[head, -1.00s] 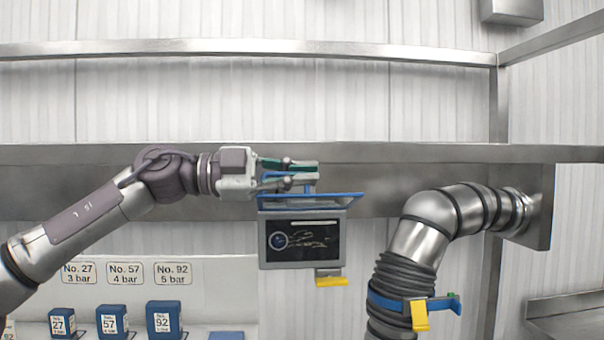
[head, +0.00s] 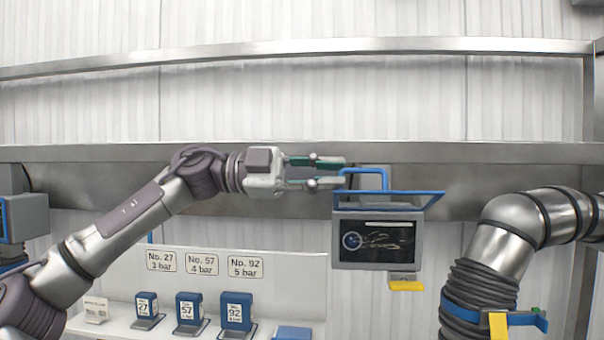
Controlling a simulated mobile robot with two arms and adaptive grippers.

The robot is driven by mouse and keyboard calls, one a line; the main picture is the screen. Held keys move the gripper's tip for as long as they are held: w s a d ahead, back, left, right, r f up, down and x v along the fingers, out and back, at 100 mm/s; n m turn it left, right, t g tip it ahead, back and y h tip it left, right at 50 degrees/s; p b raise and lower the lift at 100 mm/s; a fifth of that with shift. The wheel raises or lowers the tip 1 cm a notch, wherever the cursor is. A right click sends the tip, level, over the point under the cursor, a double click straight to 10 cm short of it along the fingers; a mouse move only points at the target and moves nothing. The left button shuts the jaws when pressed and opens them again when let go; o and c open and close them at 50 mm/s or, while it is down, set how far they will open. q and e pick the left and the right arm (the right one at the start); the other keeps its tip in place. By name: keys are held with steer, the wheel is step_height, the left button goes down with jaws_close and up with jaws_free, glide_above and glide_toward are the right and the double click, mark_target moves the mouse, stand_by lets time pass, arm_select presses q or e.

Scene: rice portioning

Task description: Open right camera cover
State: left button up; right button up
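The right camera is a grey box (head: 343,246) with a dark screen (head: 378,241) facing me. Its blue-edged cover (head: 425,193) stands out nearly level above the screen, and the screen is uncovered. A blue bracket-shaped handle (head: 385,177) rises from the cover. My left gripper (head: 345,172) is open, with two green-and-grey fingers pointing right. Its fingertips are at the handle's left end, and nothing shows held between them. I cannot tell whether they touch the handle. My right gripper is not in view.
A yellow tab (head: 405,285) hangs below the box. A ribbed hose with a metal elbow (head: 515,222) stands at right. A shelf below holds several blue numbered blocks (head: 190,309). A steel beam (head: 260,155) runs behind. Another blue-and-grey unit (head: 25,217) is at the left edge.

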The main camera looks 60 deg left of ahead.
arm_select(q)
steer(key=v, duration=0.4)
steer(key=shift+s+a, duration=0.1)
